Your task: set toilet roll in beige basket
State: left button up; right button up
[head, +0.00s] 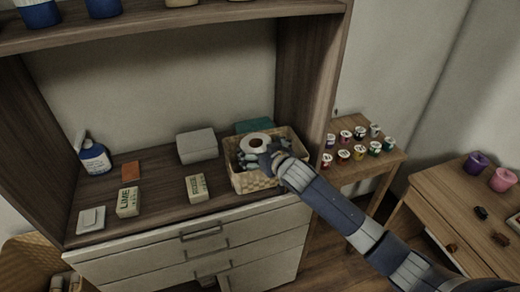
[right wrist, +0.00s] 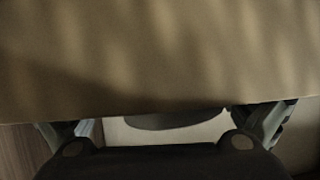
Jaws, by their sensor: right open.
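The toilet roll (head: 255,142) is white with a dark core hole and shows in the head view inside the beige basket (head: 250,182), near its back left. The basket is woven and open-topped, on the right of the cabinet's counter. My right gripper (head: 263,158) is at the basket, just in front of the roll and partly covering it. In the right wrist view its fingers (right wrist: 165,125) are spread apart. A tan surface fills most of that view; a pale shape with a dark oval shows between the fingers. Whether they touch the roll is unclear. My left gripper is not in view.
A grey box (head: 197,147) and a teal item (head: 254,125) stand near the basket. The cabinet's side panel (head: 305,80) rises behind the basket's right side. Several small cups (head: 358,152) stand right.

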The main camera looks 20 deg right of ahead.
jog(key=shift+r, duration=0.4)
jog(key=shift+s, duration=0.4)
jog(key=b+v, duration=0.1)
jog(key=v, duration=1)
jog(key=shift+b, duration=0.3)
jog(key=shift+d, duration=0.15)
